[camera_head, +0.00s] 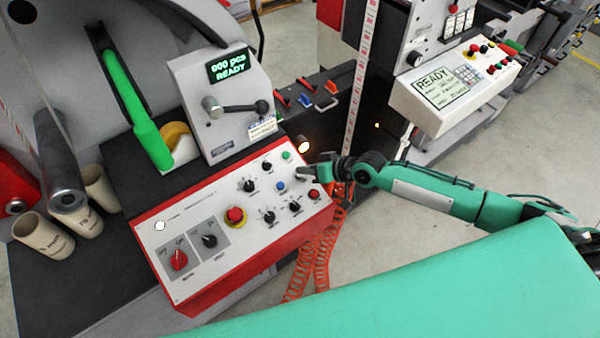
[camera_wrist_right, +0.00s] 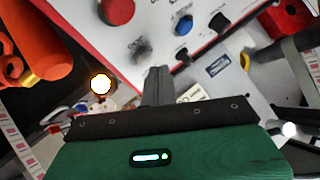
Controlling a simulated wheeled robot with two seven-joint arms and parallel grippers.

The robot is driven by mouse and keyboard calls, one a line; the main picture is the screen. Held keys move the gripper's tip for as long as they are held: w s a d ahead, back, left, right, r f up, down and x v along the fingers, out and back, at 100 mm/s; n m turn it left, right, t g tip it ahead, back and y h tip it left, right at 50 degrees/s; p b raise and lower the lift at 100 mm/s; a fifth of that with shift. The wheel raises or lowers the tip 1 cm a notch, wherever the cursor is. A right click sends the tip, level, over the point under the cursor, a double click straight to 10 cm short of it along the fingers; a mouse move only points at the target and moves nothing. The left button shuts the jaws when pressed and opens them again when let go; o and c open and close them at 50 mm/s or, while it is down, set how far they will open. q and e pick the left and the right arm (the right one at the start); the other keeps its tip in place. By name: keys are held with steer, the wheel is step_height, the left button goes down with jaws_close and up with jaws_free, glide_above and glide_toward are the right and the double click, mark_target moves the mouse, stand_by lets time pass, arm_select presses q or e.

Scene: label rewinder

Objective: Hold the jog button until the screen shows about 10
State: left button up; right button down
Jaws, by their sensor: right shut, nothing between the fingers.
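The screen (camera_head: 229,65) on the grey housing reads "000 pcs READY" in green. The white control panel (camera_head: 195,222) with a red frame carries a blue button (camera_head: 281,186), a green button (camera_head: 286,155), a red button (camera_head: 314,194) and several black knobs. The labels are too small to tell which button is jog. My right gripper (camera_head: 303,176) is shut and empty over the panel's right end, right of the blue button. In the right wrist view its fingers (camera_wrist_right: 155,75) point toward the panel, below and left of the blue button (camera_wrist_right: 183,27), apparently apart from it. My left gripper is out of view.
A red mushroom button (camera_head: 235,216) and a red rotary switch (camera_head: 179,260) sit farther left on the panel. Orange coiled hoses (camera_head: 322,262) hang beside its right end. A second machine's console (camera_head: 455,88) stands at the upper right. Cardboard cores (camera_head: 45,236) stand at left.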

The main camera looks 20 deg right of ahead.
stand_by(0.5)
steer(key=shift+w+f+b, duration=0.1)
steer(key=shift+f+b, duration=0.3)
steer(key=shift+b, duration=0.05)
